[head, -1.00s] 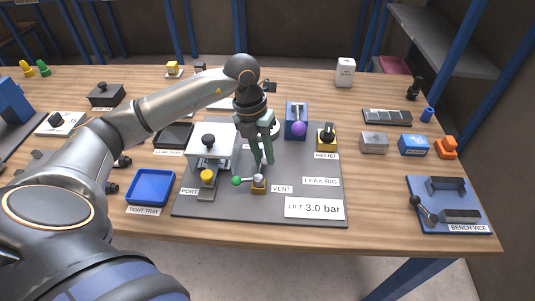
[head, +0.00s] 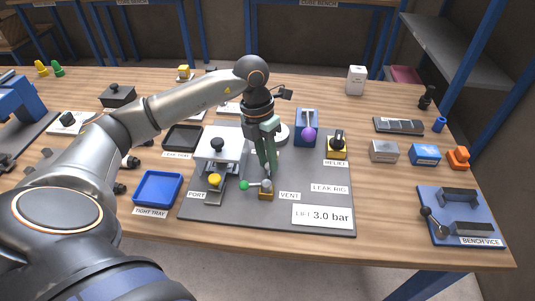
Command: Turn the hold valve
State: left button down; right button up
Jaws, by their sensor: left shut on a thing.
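My left gripper (head: 268,171) reaches down onto the grey leak rig board (head: 325,215), its green fingers nearly together. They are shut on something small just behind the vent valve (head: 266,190). The fingers hide most of it; it stands where the hold valve seems to be, but I can read no hold label. The vent valve is a yellow block whose lever points left to a green ball (head: 244,185). A blue block (head: 304,118) with a purple ball (head: 310,133) stands behind to the right, apart from the gripper. My right gripper is not in view.
The white-topped port stand (head: 220,147) is close on the left and the relief valve (head: 337,145) on the right. A sign (head: 322,216) reads 3.0 bar. A blue tray (head: 158,188) lies left, a bench vice (head: 460,215) far right. Bare wood separates board and vice.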

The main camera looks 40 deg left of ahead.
pick_arm(q)
jog(key=c, duration=0.7)
grip_release()
jog(key=shift+r, duration=0.1)
notch_tip(320, 180, up, 12)
jog(key=a, duration=0.2)
jog(key=shift+a, duration=0.2)
